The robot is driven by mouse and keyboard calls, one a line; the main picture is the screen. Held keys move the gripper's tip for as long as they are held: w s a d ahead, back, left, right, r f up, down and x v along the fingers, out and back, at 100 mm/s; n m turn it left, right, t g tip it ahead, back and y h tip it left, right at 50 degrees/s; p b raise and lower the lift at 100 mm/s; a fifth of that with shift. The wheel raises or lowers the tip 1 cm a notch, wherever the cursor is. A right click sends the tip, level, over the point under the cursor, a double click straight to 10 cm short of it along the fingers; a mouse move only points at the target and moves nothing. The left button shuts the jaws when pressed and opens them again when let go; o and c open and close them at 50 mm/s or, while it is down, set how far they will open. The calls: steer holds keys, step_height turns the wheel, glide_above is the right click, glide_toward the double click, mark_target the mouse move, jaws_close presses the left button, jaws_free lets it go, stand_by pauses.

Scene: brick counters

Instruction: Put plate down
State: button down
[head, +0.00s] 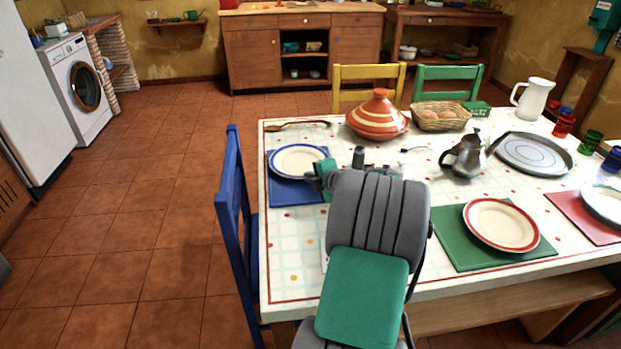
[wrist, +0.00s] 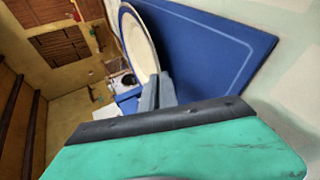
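A white plate with a blue rim (head: 297,161) is at the left end of the table, over the far part of a blue placemat (head: 290,195). The plate lies roughly level; I cannot tell whether it touches the mat. My gripper (head: 318,176) is at the plate's right edge. In the wrist view, the plate (wrist: 140,42) shows nearly edge-on beside the blue placemat (wrist: 205,50). The grey fingers of my gripper (wrist: 158,90) are close together at the plate's rim and appear shut on it. My arm hides part of the table.
A tagine (head: 377,117), a wooden spoon (head: 297,125) and a bread basket (head: 440,116) stand behind. A metal pot (head: 465,157) and a red-rimmed plate (head: 501,224) are to the right. A blue chair (head: 234,215) stands against the table's left edge.

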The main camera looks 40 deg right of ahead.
steer(key=c, duration=1.9)
jaws_free()
steer(key=shift+c, duration=0.2)
steer(key=v, duration=1.2)
steer(key=w+a+m+g+y, duration=0.1)
steer(key=a, duration=0.3)
steer(key=w+a+f+m+g, duration=0.1)
steer(key=a, duration=0.3)
steer(key=w+a+f+m+y, duration=0.1)
steer(key=w+a, duration=0.1)
steer(key=a, duration=0.3)
steer(key=shift+w+f+g+y, duration=0.1)
steer(key=shift+f+g+y, duration=0.2)
steer(key=shift+g, duration=0.1)
steer(key=a+m, duration=0.1)
steer(key=a, duration=0.1)
steer(key=a+g, duration=0.1)
steer(key=a, duration=0.1)
steer(key=a+f+m, duration=0.1)
steer(key=a, duration=0.2)
steer(key=shift+s+m+g+y, duration=0.25)
steer(key=shift+m+g+y, duration=0.05)
steer(key=s+a+f+m+g, duration=0.2)
steer(key=s+a+m+g, duration=0.3)
steer(key=s+a+m, duration=0.5)
steer(key=s+a, duration=0.2)
steer(key=a, duration=0.3)
steer(key=shift+s+a+f, duration=0.15)
steer(key=shift+a+f, duration=0.15)
